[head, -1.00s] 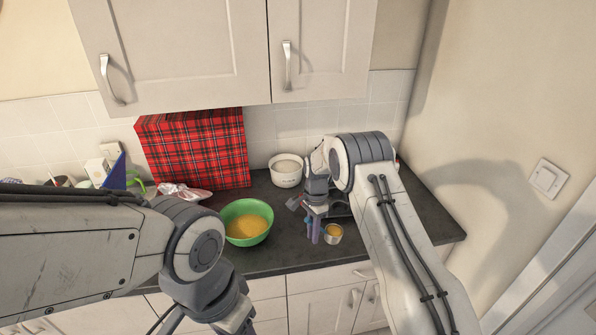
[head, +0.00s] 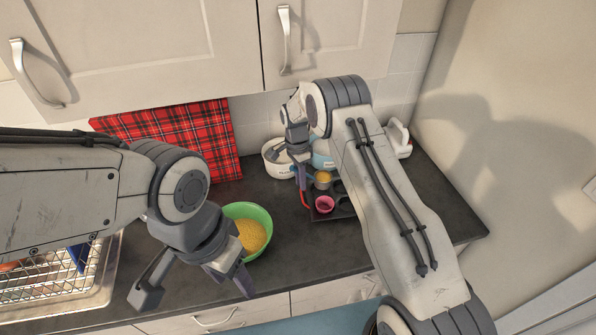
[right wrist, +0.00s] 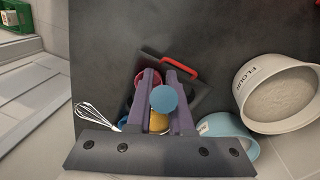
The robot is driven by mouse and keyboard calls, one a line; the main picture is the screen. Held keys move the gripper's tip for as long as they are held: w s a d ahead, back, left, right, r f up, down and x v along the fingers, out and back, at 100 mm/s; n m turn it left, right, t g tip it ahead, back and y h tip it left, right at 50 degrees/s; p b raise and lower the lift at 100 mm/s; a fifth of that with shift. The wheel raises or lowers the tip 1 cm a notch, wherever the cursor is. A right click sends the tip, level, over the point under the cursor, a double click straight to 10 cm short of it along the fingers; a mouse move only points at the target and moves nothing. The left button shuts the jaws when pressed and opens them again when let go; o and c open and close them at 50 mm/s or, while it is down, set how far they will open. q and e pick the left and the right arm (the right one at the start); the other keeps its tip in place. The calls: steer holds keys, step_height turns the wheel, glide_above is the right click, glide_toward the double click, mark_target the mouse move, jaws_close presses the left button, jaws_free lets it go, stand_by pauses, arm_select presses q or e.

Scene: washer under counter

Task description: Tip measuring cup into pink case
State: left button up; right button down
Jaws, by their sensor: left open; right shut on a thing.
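My right gripper (head: 302,176) is shut on the measuring cup (head: 322,180), whose yellow filling shows from above, so it looks about level. In the right wrist view, my purple fingers (right wrist: 162,82) have a round blue piece (right wrist: 164,98) between them, with yellow (right wrist: 158,122) behind it. The pink case (head: 324,203) sits in a dark muffin tin (head: 345,212), just nearer than the cup; it is partly visible beside a finger in the right wrist view (right wrist: 148,79). My left gripper (head: 195,288) is open and empty, near the counter's front edge.
A green bowl (head: 257,214) of yellow stuff stands left of the tin. The flour pot (head: 278,166) and a light blue container (head: 322,155) stand behind. A whisk (right wrist: 95,115) lies near the tin, which has a red handle (right wrist: 181,67). A wire rack (head: 55,280) is at left.

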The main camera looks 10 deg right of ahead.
steer(key=s+f+t+y+b, duration=0.2)
steer(key=f+t+b, duration=0.4)
steer(key=b, duration=5.6)
steer(key=s+t, duration=0.1)
steer(key=t, duration=0.9)
steer(key=shift+s+d+f+b, duration=0.3)
steer(key=shift+s+d+f, duration=0.05)
steer(key=shift+s+f, duration=0.05)
stand_by(0.3)
